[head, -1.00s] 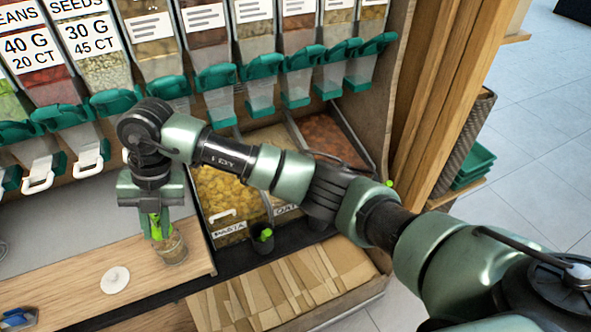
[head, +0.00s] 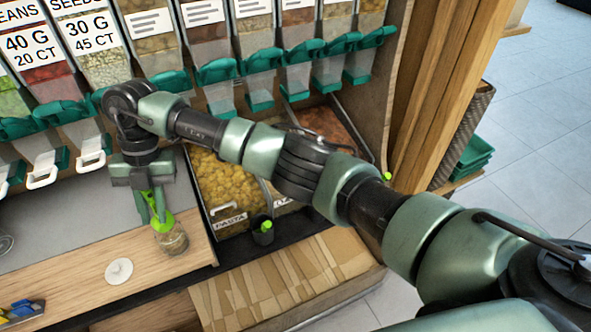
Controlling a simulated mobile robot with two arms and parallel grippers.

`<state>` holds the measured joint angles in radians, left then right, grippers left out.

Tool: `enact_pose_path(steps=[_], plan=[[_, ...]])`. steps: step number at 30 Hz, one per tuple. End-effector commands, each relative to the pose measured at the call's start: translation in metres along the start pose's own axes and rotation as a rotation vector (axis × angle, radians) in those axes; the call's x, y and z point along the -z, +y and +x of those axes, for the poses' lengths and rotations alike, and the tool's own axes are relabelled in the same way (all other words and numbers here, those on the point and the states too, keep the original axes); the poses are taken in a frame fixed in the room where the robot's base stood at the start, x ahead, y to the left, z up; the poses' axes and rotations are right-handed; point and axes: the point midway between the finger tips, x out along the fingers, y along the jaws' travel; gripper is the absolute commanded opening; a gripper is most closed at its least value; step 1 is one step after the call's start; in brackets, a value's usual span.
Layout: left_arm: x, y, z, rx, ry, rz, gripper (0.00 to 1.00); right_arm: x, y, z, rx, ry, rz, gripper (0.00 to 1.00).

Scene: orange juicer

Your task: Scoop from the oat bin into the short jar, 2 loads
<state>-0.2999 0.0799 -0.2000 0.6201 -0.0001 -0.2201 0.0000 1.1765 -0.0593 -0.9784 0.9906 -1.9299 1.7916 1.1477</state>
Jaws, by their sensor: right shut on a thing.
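My right gripper (head: 155,207) is shut on a bright green scoop (head: 163,222) and points down. The scoop's head is at the mouth of the short glass jar (head: 173,240), which stands on the wooden counter. The jar seems to hold something brownish; how much I cannot tell. A bin to the right of the pasta bin, likely the oat bin (head: 283,202), is mostly hidden behind my right arm; only part of its label shows. My left gripper is not in view.
The pasta bin (head: 212,214) is right of the jar. A dark holder (head: 262,236) with a green item stands at the bins' front edge. A white round lid (head: 119,271) lies on the counter. Dispensers with green spouts hang above.

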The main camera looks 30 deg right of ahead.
Motion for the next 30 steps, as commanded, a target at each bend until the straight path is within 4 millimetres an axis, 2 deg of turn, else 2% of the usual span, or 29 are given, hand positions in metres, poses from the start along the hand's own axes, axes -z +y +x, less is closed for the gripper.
enact_pose_path(steps=[14,30], plan=[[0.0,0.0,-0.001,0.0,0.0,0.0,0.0,0.0,0.0,0.0,0.0,0.0,0.0,0.0],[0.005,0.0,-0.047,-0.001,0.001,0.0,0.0,0.035,0.001,-0.037,0.0,-0.001,-0.001,0.0]])
